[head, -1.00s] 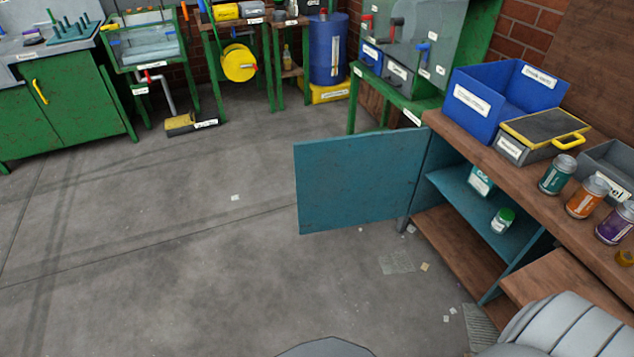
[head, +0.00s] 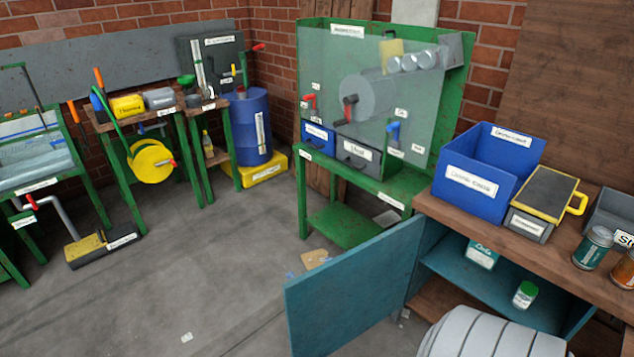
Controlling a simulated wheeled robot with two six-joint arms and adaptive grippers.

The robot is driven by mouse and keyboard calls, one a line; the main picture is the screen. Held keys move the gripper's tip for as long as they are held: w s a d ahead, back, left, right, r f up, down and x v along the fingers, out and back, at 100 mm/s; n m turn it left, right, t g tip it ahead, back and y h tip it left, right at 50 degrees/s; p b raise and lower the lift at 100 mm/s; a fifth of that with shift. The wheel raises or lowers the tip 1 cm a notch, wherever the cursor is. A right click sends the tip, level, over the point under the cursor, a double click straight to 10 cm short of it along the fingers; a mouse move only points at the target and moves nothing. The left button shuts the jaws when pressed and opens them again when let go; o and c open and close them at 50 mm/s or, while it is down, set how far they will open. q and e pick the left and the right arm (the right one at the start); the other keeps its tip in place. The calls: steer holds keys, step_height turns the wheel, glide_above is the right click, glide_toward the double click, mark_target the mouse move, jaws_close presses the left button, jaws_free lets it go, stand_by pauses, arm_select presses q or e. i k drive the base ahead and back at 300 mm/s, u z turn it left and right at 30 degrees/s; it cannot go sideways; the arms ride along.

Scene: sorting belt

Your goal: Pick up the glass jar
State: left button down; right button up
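A small glass jar with a green lid (head: 525,294) stands upright on the teal shelf (head: 470,281) inside the open cabinet, under the wooden worktop at the right. A teal and white labelled container (head: 482,253) stands on the same shelf, behind and to the left of the jar. The teal cabinet door (head: 352,290) hangs open to the left. Neither of my grippers shows in the head view. A rounded, ribbed grey-white shape at the bottom right partly covers the lower cabinet.
On the worktop (head: 560,232) are a blue bin (head: 471,190), a grey box with a yellow frame (head: 545,205) and cans (head: 593,247). A green machine stand (head: 345,225) stands behind the door. The floor (head: 225,290) left of the door is mostly clear.

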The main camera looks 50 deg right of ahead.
mark_target(520, 300)
steer(key=i, duration=2.95)
steer(key=z, duration=4.15)
steer(key=i, duration=1)
steer(key=z, duration=0.05)
